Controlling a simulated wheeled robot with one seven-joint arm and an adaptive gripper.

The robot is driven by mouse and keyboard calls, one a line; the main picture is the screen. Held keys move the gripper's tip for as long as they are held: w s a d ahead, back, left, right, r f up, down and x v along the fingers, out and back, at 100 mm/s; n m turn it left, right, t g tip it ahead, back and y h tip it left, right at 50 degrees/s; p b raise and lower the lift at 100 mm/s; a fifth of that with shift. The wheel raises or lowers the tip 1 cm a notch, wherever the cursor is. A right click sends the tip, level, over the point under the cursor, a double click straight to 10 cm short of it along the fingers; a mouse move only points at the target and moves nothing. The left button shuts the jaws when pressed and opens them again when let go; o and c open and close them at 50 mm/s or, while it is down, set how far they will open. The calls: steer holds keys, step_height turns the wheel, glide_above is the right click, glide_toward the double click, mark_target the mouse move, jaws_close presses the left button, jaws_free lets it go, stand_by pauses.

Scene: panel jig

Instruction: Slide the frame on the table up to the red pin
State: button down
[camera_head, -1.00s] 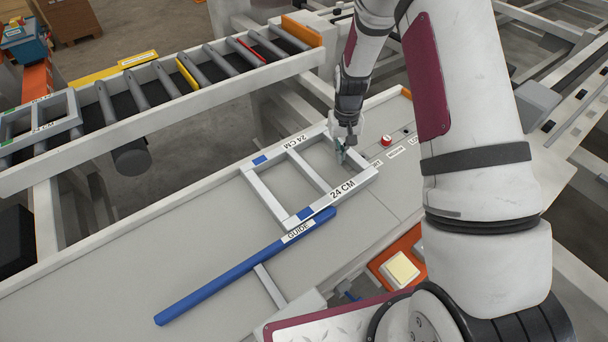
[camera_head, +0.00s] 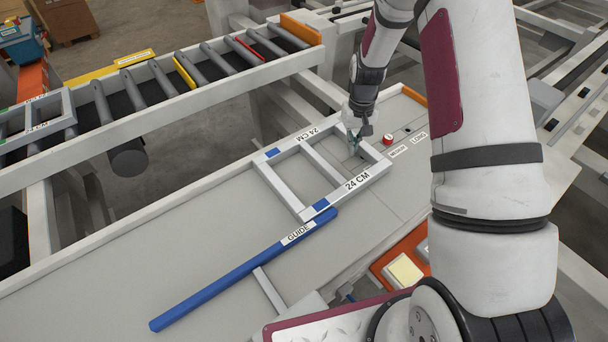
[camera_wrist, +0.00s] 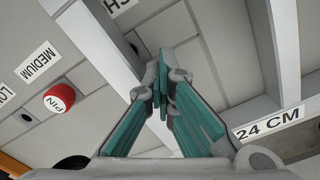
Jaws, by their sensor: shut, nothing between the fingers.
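The white ladder-shaped frame (camera_head: 285,187) lies flat on the table, with blue patches and 24 CM labels; it also shows in the wrist view (camera_wrist: 286,55). The red pin (camera_head: 388,139) stands just beyond the frame's right end bar; in the wrist view the pin (camera_wrist: 59,97) is left of that bar, with a gap between. My gripper (camera_head: 355,148) is shut and empty, lowered inside the frame's right opening, close to the end bar. In the wrist view its teal fingers (camera_wrist: 163,85) are together beside that bar; I cannot tell whether they touch it.
A blue guide bar (camera_head: 245,270) lies along the frame's near side. MEDIUM (camera_wrist: 36,62) and LONG labels sit by holes in the table near the pin. A roller conveyor (camera_head: 150,95) runs behind with another frame (camera_head: 38,118). The table left of the frame is clear.

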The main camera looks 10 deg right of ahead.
steer(key=shift+w+d+b, duration=0.45)
steer(key=shift+d, duration=0.5)
steer(key=shift+w+d+b, duration=0.4)
steer(key=shift+d+b, duration=0.05)
steer(key=shift+d, duration=0.5)
steer(key=shift+w+d+b, duration=0.45)
steer(key=shift+d, duration=0.5)
steer(key=shift+s+a, duration=0.15)
steer(key=shift+a, duration=0.1)
steer(key=shift+s+a+p, duration=0.35)
steer(key=shift+a+p, duration=0.05)
steer(key=shift+a, duration=0.35)
steer(key=shift+r+p, duration=1.35)
steer(key=shift+r, duration=3.15)
